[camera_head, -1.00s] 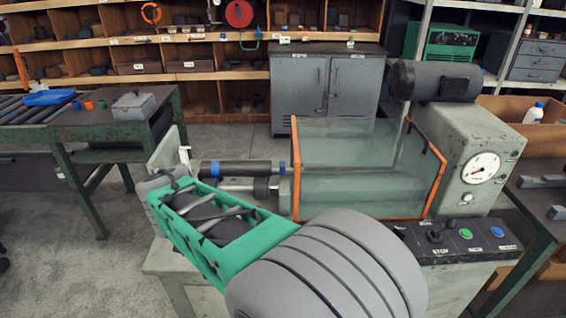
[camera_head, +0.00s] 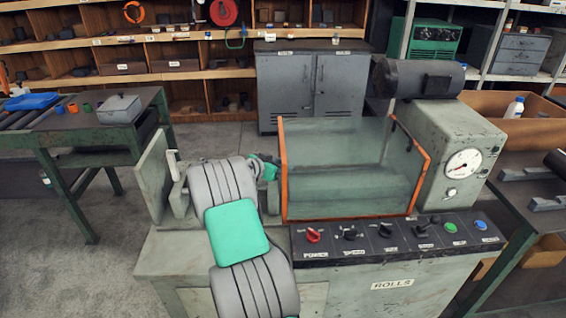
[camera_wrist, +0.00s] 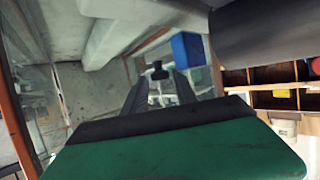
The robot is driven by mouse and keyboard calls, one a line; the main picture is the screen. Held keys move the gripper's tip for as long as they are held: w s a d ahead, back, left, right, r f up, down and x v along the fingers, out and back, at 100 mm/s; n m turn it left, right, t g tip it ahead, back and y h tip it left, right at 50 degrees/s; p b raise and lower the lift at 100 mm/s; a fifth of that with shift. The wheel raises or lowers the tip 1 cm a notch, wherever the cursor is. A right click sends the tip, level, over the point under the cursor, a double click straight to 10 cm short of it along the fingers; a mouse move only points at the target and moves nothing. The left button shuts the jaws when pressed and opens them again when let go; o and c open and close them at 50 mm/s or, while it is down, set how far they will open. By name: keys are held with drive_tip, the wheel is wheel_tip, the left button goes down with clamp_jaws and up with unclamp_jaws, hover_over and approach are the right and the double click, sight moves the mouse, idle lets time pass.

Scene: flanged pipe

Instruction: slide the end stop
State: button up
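A pale upright end piece (camera_head: 176,170) stands at the machine's left end, beside a grey-green end plate (camera_head: 152,172). I cannot tell for sure whether it is the end stop. My gripper (camera_wrist: 160,76) is largely hidden behind my arm in the head view, by the guard's left edge. In the wrist view its two dark fingers are apart. A small dark T-shaped knob (camera_wrist: 158,69) shows between or just beyond the tips; contact is not clear. A blue block or collar (camera_wrist: 188,49) is just beyond, beside a thick dark cylinder (camera_wrist: 268,32).
A clear guard with an orange frame (camera_head: 284,190) stands right of my gripper. The control panel (camera_head: 395,238) with knobs and buttons runs along the machine's front.

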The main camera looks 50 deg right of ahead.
drive_tip(key=shift+d+f, duration=0.1)
drive_tip(key=shift+d, duration=0.05)
drive_tip(key=shift+c, duration=0.5)
clamp_jaws()
idle(0.9)
